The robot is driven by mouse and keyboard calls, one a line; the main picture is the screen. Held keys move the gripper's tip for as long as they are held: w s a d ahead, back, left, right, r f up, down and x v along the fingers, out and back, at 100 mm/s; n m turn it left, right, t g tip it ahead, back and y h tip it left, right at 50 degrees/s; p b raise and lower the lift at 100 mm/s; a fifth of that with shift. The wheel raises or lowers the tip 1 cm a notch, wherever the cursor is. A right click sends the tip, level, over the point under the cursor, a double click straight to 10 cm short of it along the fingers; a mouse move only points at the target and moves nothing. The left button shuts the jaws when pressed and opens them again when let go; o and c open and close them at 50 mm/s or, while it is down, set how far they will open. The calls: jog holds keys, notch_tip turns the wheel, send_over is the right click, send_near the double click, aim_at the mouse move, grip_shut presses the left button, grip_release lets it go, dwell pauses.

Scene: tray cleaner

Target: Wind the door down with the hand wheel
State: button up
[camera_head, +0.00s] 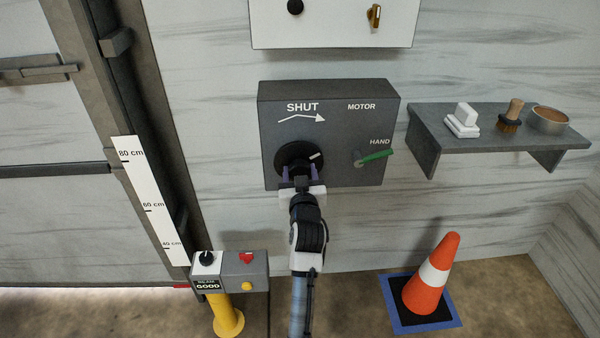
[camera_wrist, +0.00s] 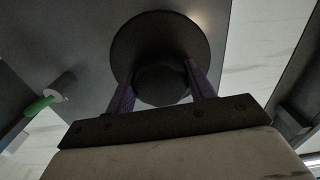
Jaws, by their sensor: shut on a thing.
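The hand wheel (camera_head: 291,152) is a round black disc with a white mark (camera_head: 316,156) on the lower left of the grey box (camera_head: 345,120). An arrow under SHUT on the box points right. My gripper (camera_head: 299,173) is shut on the wheel's hub. In the wrist view its two purple fingers lie on either side of the dark round hub (camera_wrist: 162,84), in front of the wheel's disc (camera_wrist: 160,30). The green lever (camera_head: 377,156) points right, just below HAND. The grey door (camera_head: 50,130) is at the left; its lower edge is near the floor.
A scale (camera_head: 150,200) marked 80, 60 and 40 cm stands beside the door, with a red pointer (camera_head: 182,286) near its bottom. A yellow post (camera_head: 226,315) carries a box reading GOOD. A cone (camera_head: 432,275) stands right. A shelf (camera_head: 480,140) holds small items.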

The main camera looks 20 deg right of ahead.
jog(key=m+p, duration=0.2)
jog(key=m, duration=0.3)
jog(key=shift+a, duration=0.1)
jog(key=m+p, duration=0.2)
jog(key=m, duration=0.2)
jog(key=shift+m+p, duration=0.3)
jog(key=shift+m, duration=0.1)
dwell(0.3)
jog(key=o, duration=1)
jog(key=shift+s, duration=0.1)
jog(key=b+v, duration=0.2)
jog(key=v, duration=1.1)
jog(key=shift+s+b, duration=0.3)
